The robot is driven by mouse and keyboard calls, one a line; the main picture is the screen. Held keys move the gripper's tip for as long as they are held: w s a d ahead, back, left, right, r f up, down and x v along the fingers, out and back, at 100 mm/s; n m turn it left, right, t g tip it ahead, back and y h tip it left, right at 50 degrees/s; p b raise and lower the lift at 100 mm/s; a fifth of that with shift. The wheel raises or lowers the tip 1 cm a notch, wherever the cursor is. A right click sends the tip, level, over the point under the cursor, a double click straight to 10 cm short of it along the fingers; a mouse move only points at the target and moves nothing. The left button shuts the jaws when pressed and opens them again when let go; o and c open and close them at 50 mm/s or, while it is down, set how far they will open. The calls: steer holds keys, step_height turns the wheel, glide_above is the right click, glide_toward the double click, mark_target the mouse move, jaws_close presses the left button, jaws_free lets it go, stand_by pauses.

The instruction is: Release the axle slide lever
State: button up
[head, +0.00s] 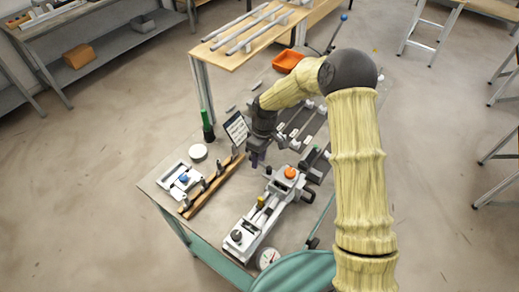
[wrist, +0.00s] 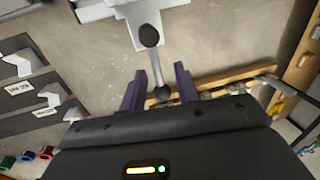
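My gripper (head: 258,161) points down over the table, just to the left of the upper end of the grey-and-white jig (head: 262,212). In the wrist view its two purple fingers (wrist: 159,82) are spread apart. A thin grey lever (wrist: 155,64) runs from a dark pivot cap on the jig to a dark ball end between the fingers in the picture. A clear gap shows on each side of the ball. I cannot tell whether it lies at fingertip depth or below. In the head view the lever is too small to make out surely.
An orange knob (head: 290,173) sits on the jig's upper end and a dial gauge (head: 268,258) near its lower end. A wooden rack (head: 211,188), white fixture (head: 180,180), tilted card (head: 236,129) and green-handled tool (head: 207,124) stand left. An orange tray (head: 288,61) is at the back.

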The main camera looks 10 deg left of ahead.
steer(key=w+d+r+b, duration=0.1)
steer(key=w+r+b, duration=0.2)
steer(key=r, duration=1.3)
steer(key=s+d+f+m+t, duration=0.1)
steer(key=s+d+m+t, duration=0.1)
steer(key=s+d+m, duration=0.4)
steer(key=s+d+f+m+t+h, duration=0.1)
steer(key=s+d+m, duration=0.5)
steer(key=s+d, duration=0.8)
steer(key=shift+d+f+m+t, duration=0.15)
steer(key=shift+f+m+t, duration=0.2)
steer(key=shift+t, duration=0.45)
steer(key=shift+r, duration=0.1)
